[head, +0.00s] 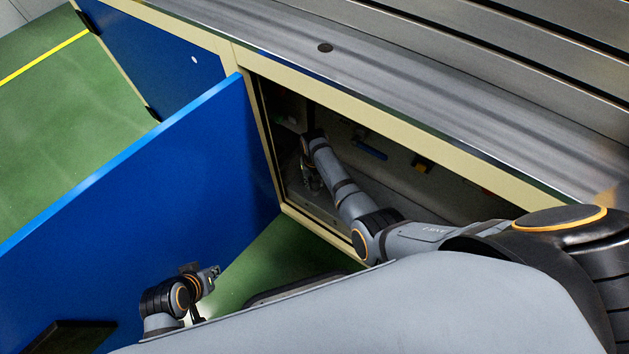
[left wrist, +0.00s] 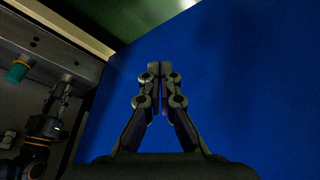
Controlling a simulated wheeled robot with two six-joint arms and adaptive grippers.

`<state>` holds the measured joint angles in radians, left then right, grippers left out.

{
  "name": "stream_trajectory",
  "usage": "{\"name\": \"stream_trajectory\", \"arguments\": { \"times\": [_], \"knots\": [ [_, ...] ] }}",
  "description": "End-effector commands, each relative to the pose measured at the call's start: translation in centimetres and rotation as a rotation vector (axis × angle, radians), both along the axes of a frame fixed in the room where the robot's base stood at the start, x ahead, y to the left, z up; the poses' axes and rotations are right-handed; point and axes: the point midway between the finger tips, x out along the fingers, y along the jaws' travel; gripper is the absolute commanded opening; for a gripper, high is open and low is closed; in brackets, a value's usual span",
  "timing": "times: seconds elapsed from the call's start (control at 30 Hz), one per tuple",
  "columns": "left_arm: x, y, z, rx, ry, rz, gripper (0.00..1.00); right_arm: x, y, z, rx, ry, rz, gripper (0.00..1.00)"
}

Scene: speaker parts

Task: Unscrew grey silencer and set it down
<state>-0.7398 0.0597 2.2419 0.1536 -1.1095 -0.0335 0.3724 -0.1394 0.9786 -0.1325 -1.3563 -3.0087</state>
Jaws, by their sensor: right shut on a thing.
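My right gripper (head: 312,182) is inside the open cabinet, near its left side, pointing down. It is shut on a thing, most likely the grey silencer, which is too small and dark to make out. The right gripper also shows in the left wrist view (left wrist: 52,92), close to the cabinet's grey inner wall. I cannot tell whether the held part touches the wall. My left gripper (head: 212,271) is outside the cabinet, in front of the blue door. In the left wrist view its fingertips (left wrist: 159,70) are together with nothing visible between them.
The blue cabinet door (head: 150,185) stands open on the left. The cream cabinet frame (head: 430,125) bounds the opening around my right arm. A teal cylinder (left wrist: 17,71) sits on the inner wall near the right gripper. Green floor (head: 290,262) shows below.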

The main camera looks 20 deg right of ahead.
Motion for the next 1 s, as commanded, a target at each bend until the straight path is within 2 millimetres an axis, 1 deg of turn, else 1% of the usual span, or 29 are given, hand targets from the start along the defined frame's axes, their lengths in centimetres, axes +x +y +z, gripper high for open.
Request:
{"name": "stream_trajectory", "arguments": {
  "times": [0.03,0.1,0.37,0.47,0.6,0.7,0.8,0.97,1.0],
  "knots": [
    [0.0,0.0,0.0,0.0,0.0,0.0,0.0,-0.01,-0.05,-0.01,-0.001,0.0,-0.001,0.34],
    [0.0,0.0,0.0,0.0,0.0,0.0,0.0,-0.01,-0.05,-0.01,-0.001,0.0,-0.001,0.43],
    [0.0,0.0,0.0,0.0,0.0,0.0,0.0,-0.01,-0.04,-0.01,-0.001,0.0,-0.007,0.43],
    [0.01,0.0,0.0,0.0,0.0,0.0,0.0,-0.01,-0.05,-0.01,-0.001,0.0,-0.11,0.43],
    [0.0,0.0,0.0,0.0,0.0,0.0,0.0,-0.05,-0.1,-0.01,-0.001,0.0,-0.398,0.43],
    [0.01,0.0,0.0,0.0,0.0,0.0,0.0,-0.06,-0.13,-0.01,-0.001,0.0,-0.555,0.43],
    [0.01,0.0,0.0,0.0,0.0,0.0,0.0,-0.07,-0.14,-0.01,0.0,0.0,-0.627,0.43],
    [0.01,0.0,0.0,0.0,0.0,0.0,0.0,-0.07,-0.13,-0.01,0.0,0.0,-0.635,0.43],
    [0.01,0.0,0.0,0.0,0.0,0.0,0.0,-0.07,-0.13,-0.01,0.0,0.0,-0.634,0.41]
  ]
}}
